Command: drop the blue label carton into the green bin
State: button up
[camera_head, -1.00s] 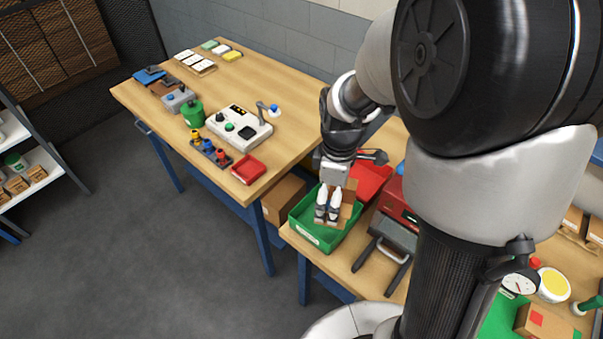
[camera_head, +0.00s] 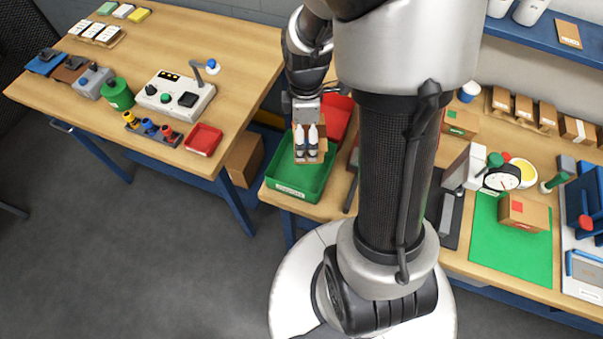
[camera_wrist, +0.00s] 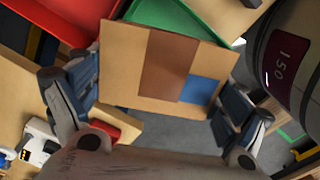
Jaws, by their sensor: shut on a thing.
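The blue label carton (camera_wrist: 160,65) is a tan box with a brown band and a blue square on the face turned to the wrist camera. My gripper (camera_head: 307,140) is shut on it; one finger shows on each side of it in the wrist view. In the head view the carton (camera_head: 321,147) is partly hidden behind the fingers. The green bin (camera_head: 287,187) is an open tray at the bench's front left edge, and the carton appears over its back part. The bin's green also shows behind the carton in the wrist view (camera_wrist: 172,14). I cannot tell the height between them.
A red bin (camera_head: 337,112) stands right behind the green one. My arm hides part of the bench to the right. A red-marked carton (camera_head: 524,212) lies on a green mat (camera_head: 500,248), near a dial scale (camera_head: 502,178). Another bench with a control box (camera_head: 175,98) stands left.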

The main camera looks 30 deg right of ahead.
jog(key=shift+f, duration=0.6)
jog(key=o, duration=0.9)
jog(key=shift+r, duration=0.1)
notch_tip(320, 180, up, 12)
jog(key=shift+f, duration=0.1)
